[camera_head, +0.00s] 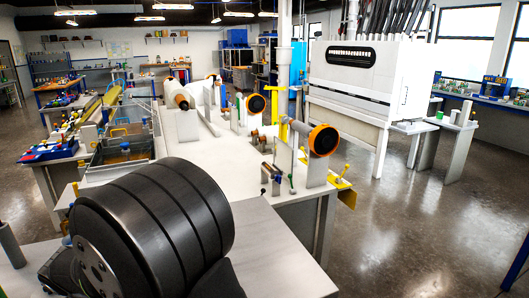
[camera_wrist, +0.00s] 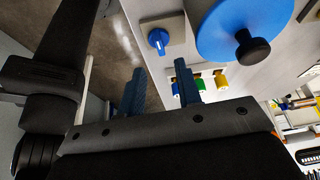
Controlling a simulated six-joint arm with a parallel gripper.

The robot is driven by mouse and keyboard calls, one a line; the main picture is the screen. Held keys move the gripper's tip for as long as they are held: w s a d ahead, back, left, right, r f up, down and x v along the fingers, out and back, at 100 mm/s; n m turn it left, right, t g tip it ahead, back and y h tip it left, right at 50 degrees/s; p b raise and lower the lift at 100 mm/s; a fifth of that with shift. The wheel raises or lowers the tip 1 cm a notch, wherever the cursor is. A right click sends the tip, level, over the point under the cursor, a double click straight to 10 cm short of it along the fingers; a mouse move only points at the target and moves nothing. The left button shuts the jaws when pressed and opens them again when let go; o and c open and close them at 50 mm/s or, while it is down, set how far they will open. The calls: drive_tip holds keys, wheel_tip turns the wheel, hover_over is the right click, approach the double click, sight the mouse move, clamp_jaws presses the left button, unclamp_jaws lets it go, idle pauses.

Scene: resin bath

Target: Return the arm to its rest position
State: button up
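My gripper (camera_wrist: 160,68) shows in the wrist view as two dark blue fingers standing apart. Nothing is between them, and they touch nothing that I can see. Behind them are a pale panel and the dark floor. My gripper cannot be made out in the head view, where a large dark ribbed part of my own arm fills the lower left. The rest position is not marked in either view.
The wrist view shows a blue knob (camera_wrist: 158,39), a blue disc (camera_wrist: 225,32) with a black handle, and small coloured fittings. In the head view, a white worktable (camera_head: 225,160) carries a resin bath (camera_head: 122,153) and rollers. A white cabinet (camera_head: 365,85) stands right; open floor (camera_head: 440,220) lies before it.

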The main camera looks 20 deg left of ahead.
drive_tip(key=x, duration=0.7)
drive_tip(key=n, duration=0.2)
drive_tip(key=n+t+y, duration=0.1)
drive_tip(key=n, duration=0.1)
drive_tip(key=shift+d+y, duration=0.1)
drive_tip(key=shift+y, duration=0.2)
drive_tip(key=n+y, duration=0.1)
drive_tip(key=n, duration=0.2)
drive_tip(key=n+y, duration=0.1)
drive_tip(key=n, duration=0.2)
drive_tip(key=shift+d, duration=0.15)
drive_tip(key=n+y, duration=0.1)
drive_tip(key=n, duration=0.2)
drive_tip(key=n+g+y, duration=0.1)
drive_tip(key=n, duration=0.3)
drive_tip(key=shift+d+y, duration=0.15)
drive_tip(key=shift+y, duration=0.15)
drive_tip(key=shift+o, duration=0.6)
drive_tip(key=o, duration=0.4)
drive_tip(key=shift+c, duration=0.2)
